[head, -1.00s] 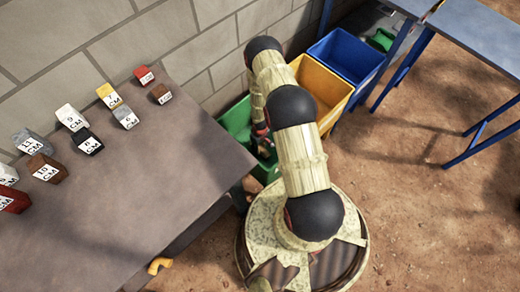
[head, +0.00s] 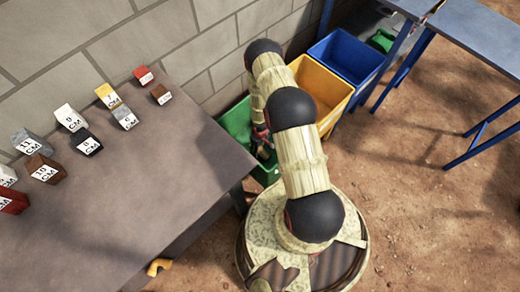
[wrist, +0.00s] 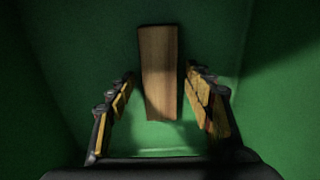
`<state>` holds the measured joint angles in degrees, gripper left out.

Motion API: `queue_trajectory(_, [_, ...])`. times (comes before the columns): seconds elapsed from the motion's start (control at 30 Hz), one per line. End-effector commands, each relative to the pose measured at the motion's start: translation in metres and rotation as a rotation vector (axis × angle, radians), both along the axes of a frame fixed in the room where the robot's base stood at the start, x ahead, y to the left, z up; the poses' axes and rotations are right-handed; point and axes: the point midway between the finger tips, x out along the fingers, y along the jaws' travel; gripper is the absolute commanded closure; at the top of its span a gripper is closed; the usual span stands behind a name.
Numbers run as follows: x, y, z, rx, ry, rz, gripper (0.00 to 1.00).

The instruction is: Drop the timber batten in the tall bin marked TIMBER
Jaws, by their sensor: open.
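The timber batten (wrist: 159,72) is a brown wooden strip in the wrist view, lying lengthwise between the fingers against green bin walls. My gripper (wrist: 160,85) is open, with a gap on each side of the batten. The green bin (wrist: 75,60) surrounds the fingers in the wrist view. In the head view the green bin (head: 237,122) stands between the table and the yellow bin, and my gripper (head: 262,143) is over it, partly hidden by my arm. I cannot tell whether the batten rests on the bin floor. No TIMBER marking is readable.
A yellow bin (head: 333,85) and a blue bin (head: 347,55) stand beside the green one along the block wall (head: 120,45). A grey table (head: 110,225) at left carries several labelled blocks. A blue-framed table (head: 480,38) stands at right. Dirt floor (head: 430,210) is clear there.

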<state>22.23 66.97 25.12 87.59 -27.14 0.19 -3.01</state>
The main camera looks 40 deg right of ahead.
Motion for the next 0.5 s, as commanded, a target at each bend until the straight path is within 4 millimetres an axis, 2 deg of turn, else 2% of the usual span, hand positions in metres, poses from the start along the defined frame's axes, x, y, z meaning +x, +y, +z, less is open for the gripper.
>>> queue_trajectory(0.17, [0.0, 0.0, 0.006, 0.0, 0.0, 0.0, 0.48])
queue_trajectory(0.23, [0.001, 0.0, 0.015, -0.001, -0.001, 0.0, 0.48])
queue_trajectory(0.5, [0.001, 0.0, 0.071, -0.001, -0.001, 0.0, 0.48])
